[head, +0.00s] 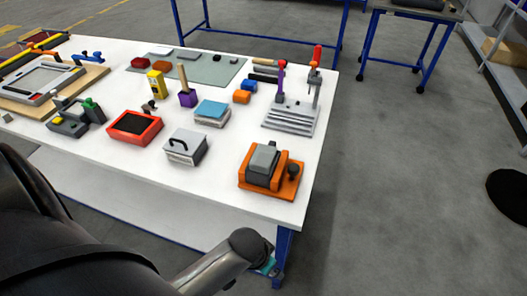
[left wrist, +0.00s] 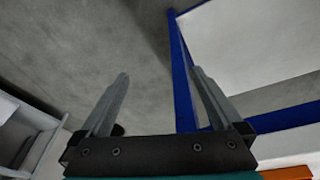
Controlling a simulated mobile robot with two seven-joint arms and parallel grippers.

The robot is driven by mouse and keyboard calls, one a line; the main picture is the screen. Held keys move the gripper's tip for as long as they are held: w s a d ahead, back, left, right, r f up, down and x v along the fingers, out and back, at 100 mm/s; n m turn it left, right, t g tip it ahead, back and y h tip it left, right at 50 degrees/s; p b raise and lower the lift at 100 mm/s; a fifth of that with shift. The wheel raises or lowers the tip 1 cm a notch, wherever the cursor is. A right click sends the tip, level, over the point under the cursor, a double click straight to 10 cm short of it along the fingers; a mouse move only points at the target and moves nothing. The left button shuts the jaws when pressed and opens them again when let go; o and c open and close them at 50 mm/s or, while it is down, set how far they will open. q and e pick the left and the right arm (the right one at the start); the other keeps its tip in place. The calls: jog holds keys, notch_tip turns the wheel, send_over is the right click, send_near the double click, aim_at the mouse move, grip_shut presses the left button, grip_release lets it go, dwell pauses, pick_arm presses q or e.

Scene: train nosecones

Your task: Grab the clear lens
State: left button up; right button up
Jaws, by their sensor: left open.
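I cannot make out a clear lens for certain in either view. A grey-green mat (head: 205,72) at the back of the white table holds several small pieces, too small to tell apart well. My left gripper (left wrist: 159,73) is open in the left wrist view, with nothing between its fingers. Floor and a blue table leg show beyond them. In the head view my left arm reaches along the bottom to the table's near right corner; its fingers cannot be made out there. My right gripper is in neither view.
The white table (head: 225,185) carries an orange fixture (head: 285,190), a grey box with a black handle (head: 186,147), a red tray (head: 155,133), a grey press stand (head: 291,118) and a framed fixture (head: 45,85).

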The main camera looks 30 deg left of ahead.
pick_arm(q)
jog(key=shift+h, duration=0.4)
jog(key=w+r, duration=0.3)
jog(key=r, duration=0.1)
jog(key=w+r+p, duration=0.1)
jog(key=w+r, duration=0.3)
jog(key=r, duration=0.1)
jog(key=w+r+p, duration=0.1)
jog(key=w+r, duration=0.2)
jog(key=r, duration=0.2)
jog(key=shift+w+d+r, duration=0.15)
jog(key=shift+d, duration=0.2)
jog(key=w+a+r+n+g+y, duration=0.1)
jog(key=w+a+r+g, duration=0.1)
jog(key=w+a+r, duration=0.5)
notch_tip(320, 180, up, 12)
jog(key=f+n+p, duration=0.1)
jog(key=n, duration=0.2)
send_over(264, 155)
jog(key=shift+n+g+y, duration=0.3)
jog(key=shift+y, duration=0.1)
notch_tip(264, 155, down, 14)
jog(key=shift+a+f+b, duration=0.1)
jog(key=shift+f+b, duration=0.1)
jog(key=shift+b, duration=0.6)
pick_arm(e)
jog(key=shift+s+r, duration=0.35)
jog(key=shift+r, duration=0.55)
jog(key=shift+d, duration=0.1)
